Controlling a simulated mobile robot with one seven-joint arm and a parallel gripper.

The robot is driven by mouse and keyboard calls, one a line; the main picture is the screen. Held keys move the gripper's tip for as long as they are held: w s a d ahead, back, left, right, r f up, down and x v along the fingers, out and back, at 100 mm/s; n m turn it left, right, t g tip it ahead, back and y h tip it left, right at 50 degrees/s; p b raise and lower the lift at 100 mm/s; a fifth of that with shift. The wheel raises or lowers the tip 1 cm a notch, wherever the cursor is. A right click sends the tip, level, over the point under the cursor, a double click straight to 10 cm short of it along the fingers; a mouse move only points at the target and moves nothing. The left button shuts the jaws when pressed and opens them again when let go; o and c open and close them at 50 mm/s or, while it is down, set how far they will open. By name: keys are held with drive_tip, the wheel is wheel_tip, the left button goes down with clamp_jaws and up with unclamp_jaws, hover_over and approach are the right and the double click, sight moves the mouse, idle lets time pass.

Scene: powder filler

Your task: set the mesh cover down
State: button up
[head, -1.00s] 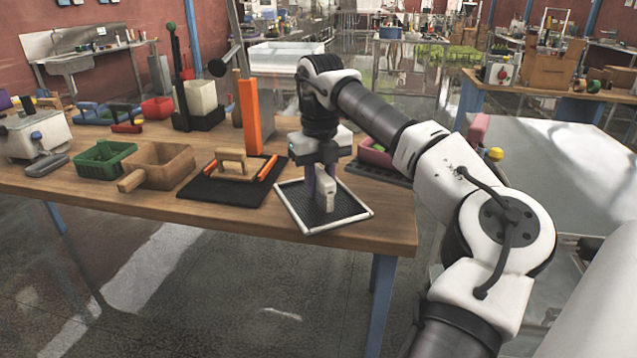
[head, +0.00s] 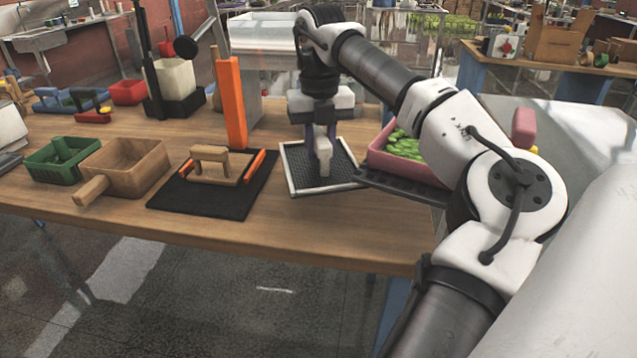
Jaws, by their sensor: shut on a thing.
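The mesh cover (head: 345,172), a dark mesh in a pale square frame with a light upright handle, is at the right part of the wooden table. My gripper (head: 320,140) points straight down over its middle, shut on the handle. The cover looks level and close to the tabletop, but I cannot tell whether it touches the wood. Part of the mesh is hidden behind the handle and fingers.
A black mat (head: 225,200) with a wooden-handled block lies to the left. A pink bin (head: 380,157) of green pieces and a dark slatted tray (head: 400,187) stand close on the right. An orange post (head: 232,100) rises behind left. Bare wood (head: 320,225) lies in front.

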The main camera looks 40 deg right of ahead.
sight(320, 135)
wheel_tip(320, 135, down, 8)
drive_tip(key=shift+r+p, duration=0.15)
drive_tip(key=shift+p, duration=0.15)
drive_tip(key=o, duration=1)
wheel_tip(320, 135, up, 12)
drive_tip(key=p, duration=0.8)
drive_tip(key=shift+p, duration=0.35)
